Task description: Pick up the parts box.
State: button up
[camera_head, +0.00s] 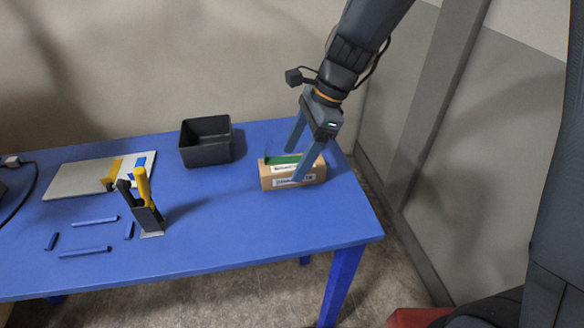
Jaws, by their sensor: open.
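The parts box (270,177) is a small brown cardboard box with white labels and a green part on top. It sits on the right end of the blue table (230,232). My gripper (295,165) points down over the box from above right. Its two long blue-grey fingers are apart. I cannot tell whether either finger touches the box.
A black open bin (206,156) stands left of the box. Further left are a holder (149,219) with yellow- and black-handled tools, a pale board (80,179) and several blue bars (85,252). A wall runs behind the table. The front middle of the table is clear.

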jog(key=shift+x, duration=1.45)
jog(key=shift+c, duration=0.5)
jog(key=shift+r, duration=0.1)
jog(key=c, duration=1.2)
